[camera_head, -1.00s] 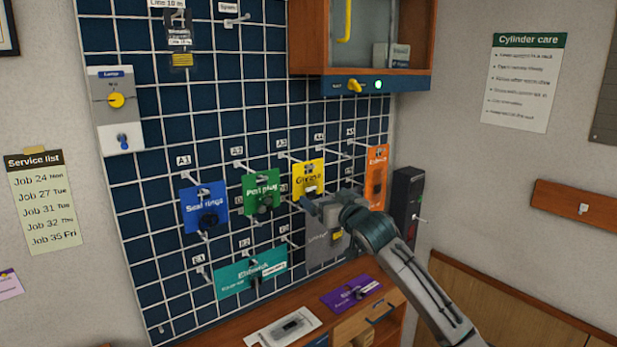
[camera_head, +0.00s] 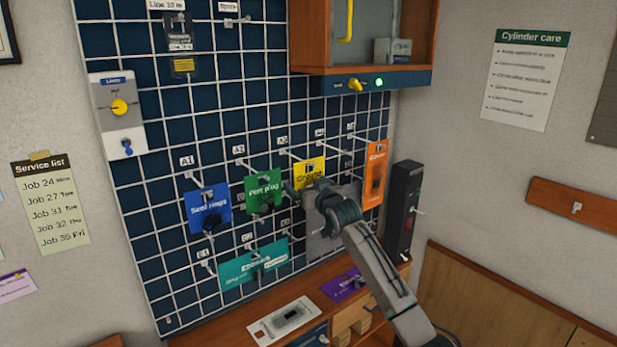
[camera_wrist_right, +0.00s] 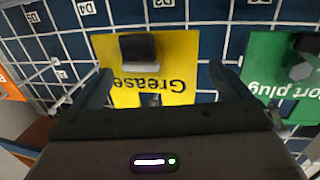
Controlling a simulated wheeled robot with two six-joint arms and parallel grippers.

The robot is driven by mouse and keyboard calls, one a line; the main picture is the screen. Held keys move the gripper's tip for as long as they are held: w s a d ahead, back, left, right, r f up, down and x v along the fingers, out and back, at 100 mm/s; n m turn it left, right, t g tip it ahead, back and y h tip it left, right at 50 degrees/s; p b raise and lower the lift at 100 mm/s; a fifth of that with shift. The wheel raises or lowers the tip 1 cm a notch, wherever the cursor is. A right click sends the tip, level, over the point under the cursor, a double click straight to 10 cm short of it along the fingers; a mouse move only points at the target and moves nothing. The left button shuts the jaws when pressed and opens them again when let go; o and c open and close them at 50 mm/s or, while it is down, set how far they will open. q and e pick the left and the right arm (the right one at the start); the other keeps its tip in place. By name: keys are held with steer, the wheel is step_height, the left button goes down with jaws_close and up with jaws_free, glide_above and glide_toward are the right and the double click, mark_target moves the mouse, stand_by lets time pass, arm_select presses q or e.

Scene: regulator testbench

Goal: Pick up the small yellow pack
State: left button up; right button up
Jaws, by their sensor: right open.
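The small yellow pack (camera_head: 309,173), labelled Grease, hangs on a hook of the wire grid. In the head view my right gripper (camera_head: 312,191) is in front of it and hides its lower part. In the right wrist view the yellow pack (camera_wrist_right: 178,62) appears upside down with a dark block on its face. My right gripper (camera_wrist_right: 160,82) is open there, with one finger towards each side edge of the pack. I cannot tell whether the fingers touch it. My left gripper is not in view.
A green Port plug pack (camera_head: 263,191) hangs close on the left and an orange pack (camera_head: 376,174) on the right. A grey pack (camera_head: 322,240) hangs behind my right arm. A blue pack (camera_head: 208,209) and a teal pack (camera_head: 253,264) hang further left. A wooden cabinet (camera_head: 410,40) is above.

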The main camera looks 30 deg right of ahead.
steer(key=shift+c, duration=0.7)
steer(key=c, duration=0.9)
steer(key=shift+r, duration=0.1)
steer(key=shift+r+b, duration=0.45)
steer(key=shift+b, duration=0.35)
steer(key=shift+s+a+r+b, duration=0.1)
steer(key=shift+s+a+b, duration=0.25)
steer(key=shift+s+b, duration=1.85)
steer(key=shift+s+a+r+b, duration=0.1)
steer(key=shift+s+a+b, duration=0.35)
steer(key=shift+s, duration=3.35)
steer(key=shift+s+a+b, duration=0.2)
steer(key=shift+s+b, duration=1.25)
steer(key=shift+s, duration=1.55)
